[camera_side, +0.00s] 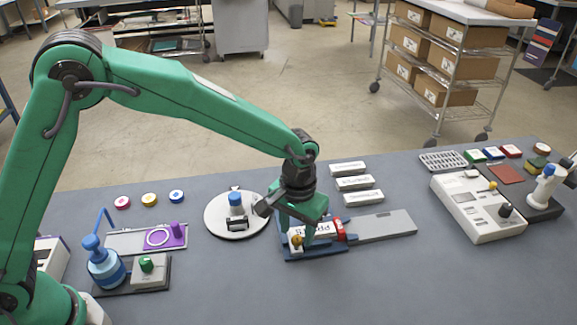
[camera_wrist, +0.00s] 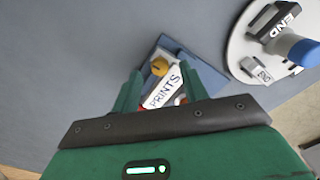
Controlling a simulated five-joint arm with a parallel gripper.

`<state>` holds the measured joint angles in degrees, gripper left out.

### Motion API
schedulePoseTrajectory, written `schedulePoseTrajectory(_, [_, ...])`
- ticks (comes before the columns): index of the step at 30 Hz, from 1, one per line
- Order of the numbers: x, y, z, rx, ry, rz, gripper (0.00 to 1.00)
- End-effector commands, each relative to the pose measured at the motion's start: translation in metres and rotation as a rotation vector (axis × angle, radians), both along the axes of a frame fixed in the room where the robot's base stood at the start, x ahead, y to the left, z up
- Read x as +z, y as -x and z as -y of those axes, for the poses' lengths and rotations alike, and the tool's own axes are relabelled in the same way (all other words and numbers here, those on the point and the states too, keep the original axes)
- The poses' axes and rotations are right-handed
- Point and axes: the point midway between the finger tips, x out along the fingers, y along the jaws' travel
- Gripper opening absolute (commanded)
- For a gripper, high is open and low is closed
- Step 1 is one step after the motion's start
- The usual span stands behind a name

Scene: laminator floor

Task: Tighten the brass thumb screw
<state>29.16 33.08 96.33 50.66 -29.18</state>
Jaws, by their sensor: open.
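The brass thumb screw (camera_side: 297,241) sits at the left end of a blue fixture (camera_side: 318,254). It shows as a round gold knob (camera_wrist: 160,67) in the wrist view. A white block labelled PRINTS (camera_wrist: 163,87) lies in the fixture beside the screw. In the side view the block is partly hidden by my gripper (camera_side: 298,230). My gripper is open, its two green fingers (camera_wrist: 160,80) pointing down at the fixture. In the wrist view the screw appears between and just beyond the fingertips. I cannot tell whether a finger touches it.
A round white plate (camera_side: 217,227) with a blue-handled stamp (camera_side: 236,199) stands left of the fixture. A grey slide (camera_side: 385,226) extends right, with a red part (camera_side: 340,231) at its near end. Several white labelled blocks (camera_side: 355,183) lie behind. The table front right is clear.

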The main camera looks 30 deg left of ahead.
Motion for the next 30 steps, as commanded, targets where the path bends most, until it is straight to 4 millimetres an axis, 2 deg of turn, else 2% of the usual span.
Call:
schedulePoseTrajectory(6, [-0.0131,0.0002,-0.0001,0.000,0.000,0.000,0.44])
schedulePoseTrajectory(14, [-0.0140,0.0000,0.0000,0.000,0.001,0.001,0.44])
schedulePoseTrajectory(15, [-0.0139,0.0000,0.0000,0.000,0.000,0.001,0.42])
schedulePoseTrajectory(21, [-0.0138,0.0000,0.0000,0.000,0.000,0.001,0.03])
schedulePoseTrajectory(22, [-0.0137,0.0000,0.0000,0.000,0.001,0.001,0.00])
schedulePoseTrajectory(30, [-0.0135,-0.0001,0.0001,-0.015,0.001,0.001,0.00])
